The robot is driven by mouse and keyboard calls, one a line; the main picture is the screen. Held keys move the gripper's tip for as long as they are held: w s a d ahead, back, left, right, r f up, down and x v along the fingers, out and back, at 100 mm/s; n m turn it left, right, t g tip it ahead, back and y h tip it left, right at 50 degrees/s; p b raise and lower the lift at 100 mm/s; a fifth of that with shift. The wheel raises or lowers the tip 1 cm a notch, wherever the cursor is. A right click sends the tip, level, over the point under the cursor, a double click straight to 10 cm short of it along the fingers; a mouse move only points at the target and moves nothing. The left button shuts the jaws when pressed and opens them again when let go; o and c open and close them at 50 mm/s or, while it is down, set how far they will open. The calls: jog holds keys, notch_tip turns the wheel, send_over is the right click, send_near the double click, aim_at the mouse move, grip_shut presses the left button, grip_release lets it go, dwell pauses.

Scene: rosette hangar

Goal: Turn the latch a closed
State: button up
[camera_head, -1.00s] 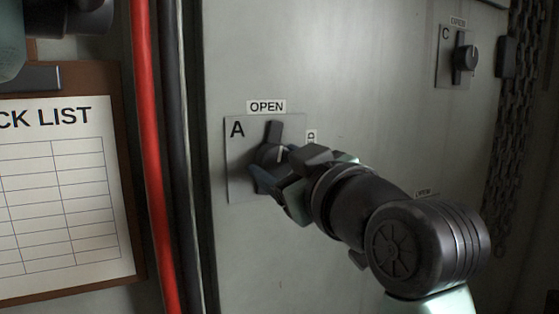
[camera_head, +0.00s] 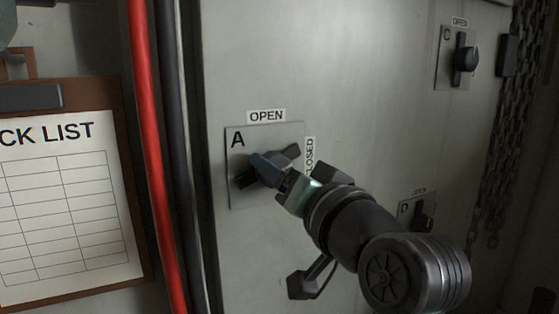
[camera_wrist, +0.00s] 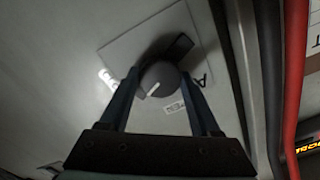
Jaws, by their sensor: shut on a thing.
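Latch A (camera_head: 288,156) is a dark rotary handle on a grey square plate (camera_head: 236,195) marked "A". An OPEN label (camera_head: 266,116) is above the plate and a CLOSED label (camera_head: 309,155) is at its right edge. The handle is tilted, its upper end pointing up and right, between the two labels and nearer CLOSED. My gripper (camera_head: 268,172) is shut on the latch and hides part of it. In the wrist view the fingers (camera_wrist: 159,82) lie on both sides of the round latch knob (camera_wrist: 160,77), which has a white mark.
Latch C (camera_head: 465,58) is at the upper right and another latch (camera_head: 424,213) is at the lower right of the grey panel. A hanging chain (camera_head: 500,140) is on the right. A red pipe (camera_head: 148,150) and a checklist clipboard (camera_head: 135,180) are on the left.

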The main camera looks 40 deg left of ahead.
jog(key=shift+m+p, duration=1.4)
jog(key=shift+m, duration=0.9)
jog(key=o, duration=1.4)
jog(key=b+v, duration=0.5)
jog(key=v, duration=0.8)
jog(key=shift+b, duration=0.3)
